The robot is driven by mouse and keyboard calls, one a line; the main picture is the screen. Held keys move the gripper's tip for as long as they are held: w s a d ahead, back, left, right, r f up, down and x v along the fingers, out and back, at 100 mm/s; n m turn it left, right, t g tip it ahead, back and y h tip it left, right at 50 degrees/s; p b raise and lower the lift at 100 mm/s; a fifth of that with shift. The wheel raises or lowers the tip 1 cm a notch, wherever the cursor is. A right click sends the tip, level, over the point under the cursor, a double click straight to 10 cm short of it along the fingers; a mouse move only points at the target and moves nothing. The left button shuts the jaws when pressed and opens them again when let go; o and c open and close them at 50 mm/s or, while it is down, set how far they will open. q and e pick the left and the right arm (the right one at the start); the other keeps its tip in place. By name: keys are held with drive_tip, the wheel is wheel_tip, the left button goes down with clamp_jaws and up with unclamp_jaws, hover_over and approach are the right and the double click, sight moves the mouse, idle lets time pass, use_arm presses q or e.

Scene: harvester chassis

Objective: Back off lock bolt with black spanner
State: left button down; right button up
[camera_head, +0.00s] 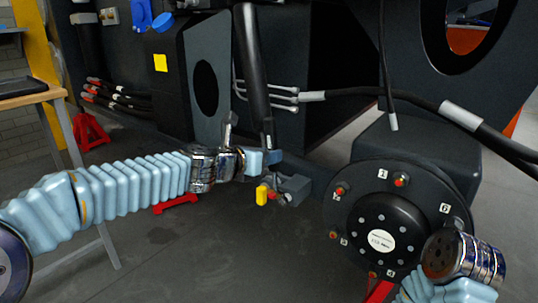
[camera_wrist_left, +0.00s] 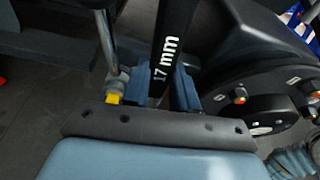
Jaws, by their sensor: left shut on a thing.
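The black spanner (camera_wrist_left: 165,55), marked "17 mm", is between the blue fingers of my left gripper (camera_wrist_left: 160,92) in the left wrist view. The gripper is shut on it. In the head view my left gripper (camera_head: 267,158) is at the lower end of a dark cylinder, just above a small bracket with a yellow part (camera_head: 262,194); there the spanner is hard to tell from the dark parts around it. The yellow part also shows in the left wrist view (camera_wrist_left: 113,99), at the foot of a silver rod. I cannot make out the lock bolt for certain. My right gripper's fingers are out of view.
A round black hub (camera_head: 345,205) with numbered, orange-tipped studs stands to the right, near my right forearm. The dark cylinder (camera_head: 253,70) slopes down to my left gripper. Hoses (camera_head: 395,97) cross behind. A red stand (camera_head: 90,130) is at the left.

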use_arm(q)
drive_tip(key=s+a, duration=0.5)
drive_tip(key=s, duration=0.3)
drive_tip(key=shift+a, duration=0.35)
idle(1.3)
